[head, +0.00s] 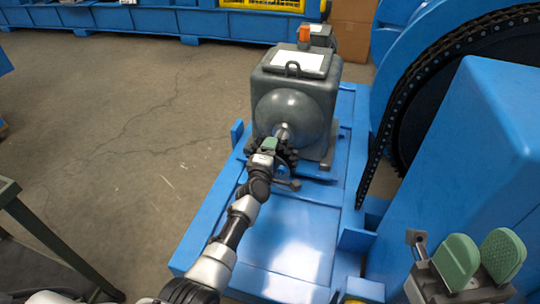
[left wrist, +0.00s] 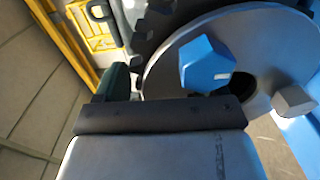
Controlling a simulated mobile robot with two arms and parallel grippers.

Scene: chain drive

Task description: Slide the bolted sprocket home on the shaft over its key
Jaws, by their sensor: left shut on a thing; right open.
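The dark toothed sprocket (head: 288,156) is at the front of the grey gearbox, in line with the steel shaft (head: 282,131). My left gripper (head: 268,147) is shut on the sprocket and partly covers it. In the left wrist view the sprocket's teeth (left wrist: 146,30) show behind a pale round plate (left wrist: 255,45). The plate carries a blue bolt head (left wrist: 207,62) and a grey bolt head (left wrist: 294,100) around a central hole. The key is not visible, and how far the sprocket sits on the shaft cannot be told. My right gripper (head: 479,258) is open and empty at lower right.
The gearbox (head: 325,100) stands on a blue base plate (head: 290,235). A large chain wheel with a black chain (head: 400,95) is at right, beside a blue housing (head: 475,150). A dark green table edge (head: 45,235) is at lower left. The floor at left is clear.

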